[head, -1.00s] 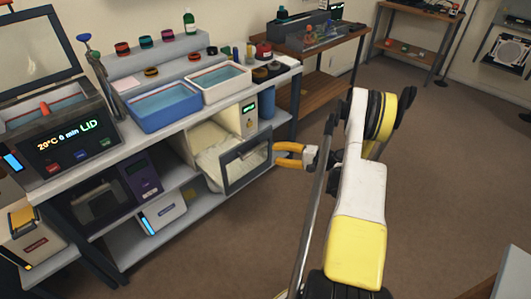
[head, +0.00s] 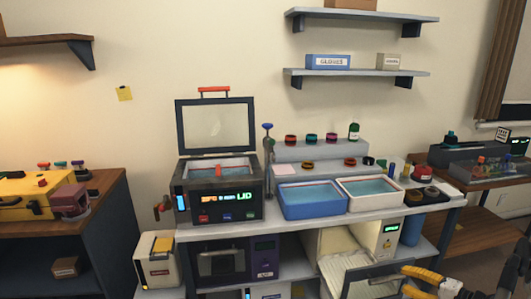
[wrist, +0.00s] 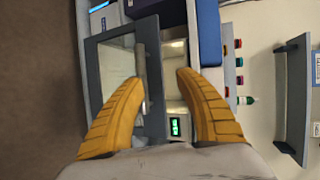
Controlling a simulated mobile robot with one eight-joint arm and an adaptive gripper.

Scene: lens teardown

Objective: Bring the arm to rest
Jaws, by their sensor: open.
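My gripper (wrist: 162,82) is open, with its two yellow-orange fingers spread apart and nothing held between them. In the head view my gripper (head: 412,282) shows only in part at the bottom right corner, beside the open door (head: 372,287) of the white drying cabinet (head: 388,238). In the wrist view the dark-framed glass door (wrist: 112,62) lies beyond the left finger. A grey bar on the door runs close to the left fingertip; I cannot tell whether they touch. Most of my arm is outside the head view.
The bench (head: 240,231) carries a heated bath (head: 218,190) with its lid raised, a blue tray (head: 310,210) and a white tray (head: 371,205). Wall shelves (head: 360,72) hang above. A wooden side bench (head: 110,188) stands left, another table (head: 490,235) right.

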